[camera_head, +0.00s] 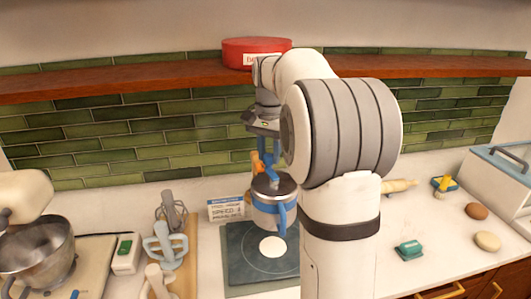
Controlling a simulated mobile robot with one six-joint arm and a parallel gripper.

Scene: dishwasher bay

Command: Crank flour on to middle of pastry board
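A silver canister with a blue side handle, which looks like the flour sifter (268,213), is upright above the dark pastry board (240,272). An orange knob (257,163) shows just above its lid. My gripper (266,158) points down over the lid, with blue finger parts beside the orange knob. The fingertips are too small and overlapped to tell whether they grip the knob. A round white patch (272,247), apparently flour, lies on the board below the canister, near a faint circle line. My arm hides the board's right side.
A mixer with a steel bowl (40,255) stands at left. Several light-coloured tools (165,245) and a small sign (227,210) stand left of the board. Dough-like lumps (487,241) and a green tool (408,250) lie right. A shelf with a red tin (240,50) runs above.

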